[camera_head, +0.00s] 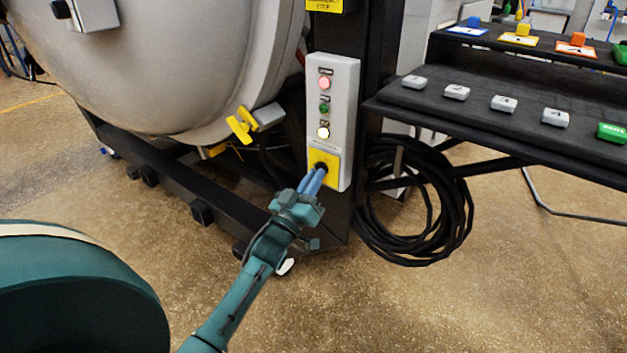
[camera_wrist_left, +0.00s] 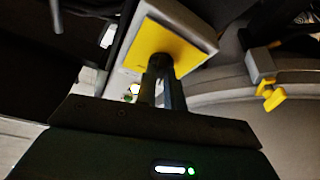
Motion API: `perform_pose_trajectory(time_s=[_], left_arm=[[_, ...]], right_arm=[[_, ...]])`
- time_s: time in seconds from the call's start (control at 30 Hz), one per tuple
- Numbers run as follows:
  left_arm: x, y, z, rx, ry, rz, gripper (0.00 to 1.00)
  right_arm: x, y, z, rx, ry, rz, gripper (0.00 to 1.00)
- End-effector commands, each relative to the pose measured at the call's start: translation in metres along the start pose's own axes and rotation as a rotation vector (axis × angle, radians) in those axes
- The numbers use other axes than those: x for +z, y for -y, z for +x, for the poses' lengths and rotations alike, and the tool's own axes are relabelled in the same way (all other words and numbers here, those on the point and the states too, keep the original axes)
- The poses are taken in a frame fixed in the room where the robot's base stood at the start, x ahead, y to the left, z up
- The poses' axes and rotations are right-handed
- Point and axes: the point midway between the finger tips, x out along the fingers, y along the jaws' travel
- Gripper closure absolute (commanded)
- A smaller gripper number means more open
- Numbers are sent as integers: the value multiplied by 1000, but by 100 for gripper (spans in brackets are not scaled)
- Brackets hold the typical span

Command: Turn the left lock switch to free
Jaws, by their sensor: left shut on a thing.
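A dark switch knob (camera_head: 321,165), which I take to be the left lock switch, sits on a yellow plate (camera_head: 331,159) low on the grey control box (camera_head: 343,100). My left gripper (camera_head: 315,176) reaches it from below, and its two blue fingers are shut on the knob. In the left wrist view the fingers (camera_wrist_left: 163,78) close around the dark knob (camera_wrist_left: 160,61) in front of the yellow plate (camera_wrist_left: 185,44). The fingers hide part of the knob, so its turned position cannot be told. My right gripper is out of view.
Above the plate are a red, a green and a white lit button (camera_head: 323,132). A yellow handle (camera_head: 241,124) on the round furnace (camera_head: 190,70) is close left. A coiled black cable (camera_head: 455,215) hangs right, below a dark shelf (camera_head: 480,105) with labelled blocks.

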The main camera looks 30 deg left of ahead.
Motion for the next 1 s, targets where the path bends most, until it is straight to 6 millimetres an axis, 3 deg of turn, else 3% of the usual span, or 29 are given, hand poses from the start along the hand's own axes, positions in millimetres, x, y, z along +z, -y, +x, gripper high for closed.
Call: perform_pose_trajectory(time_s=[0.6,1.0], left_arm=[[-1,6,0,219,4,527,100],[-2,8,1,308,3,741,100]], right_arm=[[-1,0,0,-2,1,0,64],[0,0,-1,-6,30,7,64]])
